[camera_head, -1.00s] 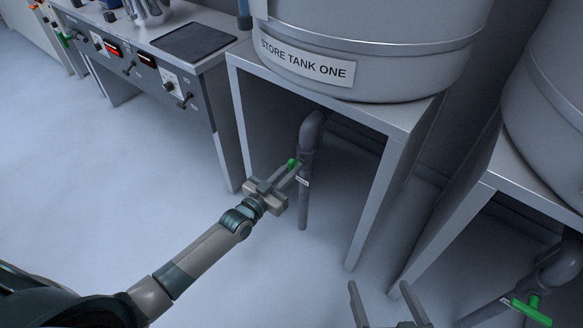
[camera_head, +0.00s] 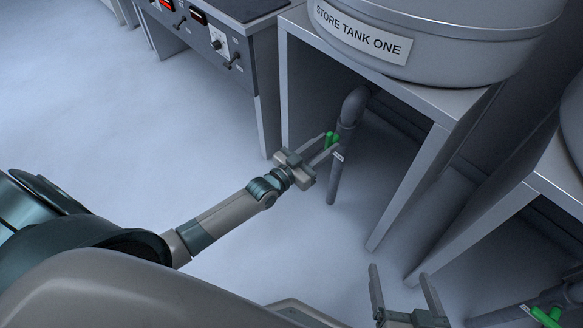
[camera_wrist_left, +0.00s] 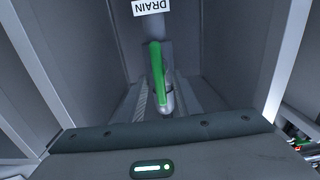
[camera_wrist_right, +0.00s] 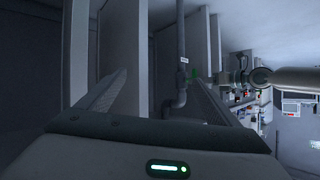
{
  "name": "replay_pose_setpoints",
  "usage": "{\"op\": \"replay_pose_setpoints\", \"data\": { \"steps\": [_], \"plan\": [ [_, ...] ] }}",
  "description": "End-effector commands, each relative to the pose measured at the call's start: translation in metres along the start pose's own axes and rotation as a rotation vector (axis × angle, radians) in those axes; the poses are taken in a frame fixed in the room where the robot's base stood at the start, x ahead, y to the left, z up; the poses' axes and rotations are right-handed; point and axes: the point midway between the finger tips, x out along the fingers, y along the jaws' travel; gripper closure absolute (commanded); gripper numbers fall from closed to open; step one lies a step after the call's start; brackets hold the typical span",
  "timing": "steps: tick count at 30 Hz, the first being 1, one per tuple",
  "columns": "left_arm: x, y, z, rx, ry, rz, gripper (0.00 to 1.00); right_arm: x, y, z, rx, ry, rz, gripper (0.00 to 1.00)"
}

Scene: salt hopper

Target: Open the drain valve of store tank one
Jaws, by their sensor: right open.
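The drain valve's green handle (camera_head: 331,139) sits on the grey drain pipe (camera_head: 350,112) below store tank one (camera_head: 440,25). It also shows upright in the left wrist view (camera_wrist_left: 157,75), under a DRAIN label (camera_wrist_left: 151,6). My left gripper (camera_head: 334,141) is at the handle, its open fingers on either side of it. Gaps show beside the handle in the left wrist view; whether a finger touches it I cannot tell. My right gripper (camera_head: 398,272) is open and empty, low in front of the tank stand.
The tank's metal stand (camera_head: 400,88) has legs on both sides of the pipe. A control bench (camera_head: 225,45) stands to the left. Another stand (camera_head: 480,225) with a second green handle (camera_head: 545,316) is at right. The floor at left is clear.

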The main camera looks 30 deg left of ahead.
Motion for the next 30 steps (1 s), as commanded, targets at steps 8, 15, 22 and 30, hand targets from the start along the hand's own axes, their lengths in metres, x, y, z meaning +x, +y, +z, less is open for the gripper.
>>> {"op": "replay_pose_setpoints", "data": {
  "steps": [8, 15, 22, 30],
  "plan": [
    [-0.050, 0.000, 0.000, -0.001, -0.003, 0.000, 0.69, -0.006, 0.006, 0.021, 0.016, -0.123, 0.013, 0.15],
    [-0.098, 0.000, 0.000, -0.001, -0.003, 0.000, 0.69, -0.012, 0.011, 0.039, 0.029, -0.221, 0.021, 0.15],
    [-0.136, 0.000, 0.000, -0.002, -0.002, 0.000, 0.69, -0.018, 0.013, 0.050, 0.038, -0.284, 0.025, 0.15],
    [-0.154, 0.000, 0.000, -0.001, -0.001, 0.000, 0.69, -0.020, 0.015, 0.056, 0.042, -0.313, 0.027, 0.15]
  ]
}}
